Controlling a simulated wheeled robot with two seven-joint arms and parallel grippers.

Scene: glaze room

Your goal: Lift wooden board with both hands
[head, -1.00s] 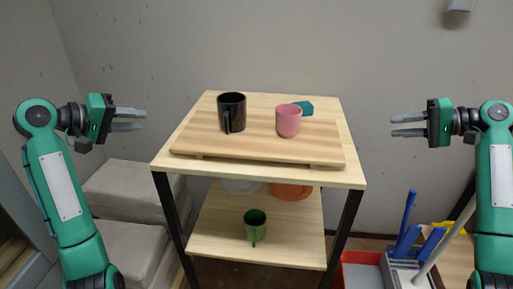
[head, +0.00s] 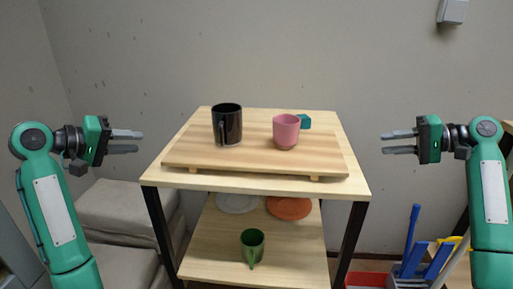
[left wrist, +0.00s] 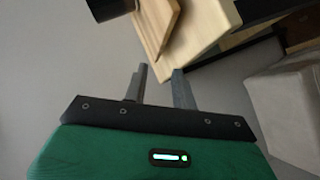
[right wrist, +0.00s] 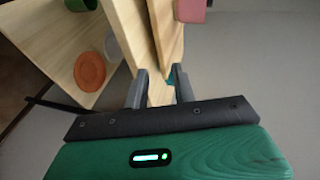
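The wooden board (head: 255,160) lies flat on small feet on top of the shelf table. A black mug (head: 227,125) stands on its left part and a pink cup (head: 286,132) on its right part. The board's edge also shows in the left wrist view (left wrist: 150,30) and in the right wrist view (right wrist: 160,45). My left gripper (head: 142,141) is open and empty in the air left of the table. My right gripper (head: 384,142) is open and empty in the air right of the table. Both are apart from the board.
The wooden shelf table (head: 330,185) has dark legs. A teal object (head: 305,122) sits behind the pink cup. The lower shelf holds a green mug (head: 252,246), an orange plate (head: 290,207) and a pale plate (head: 238,202). Grey cushioned blocks (head: 120,210) stand left; blue-handled tools (head: 411,240) stand right.

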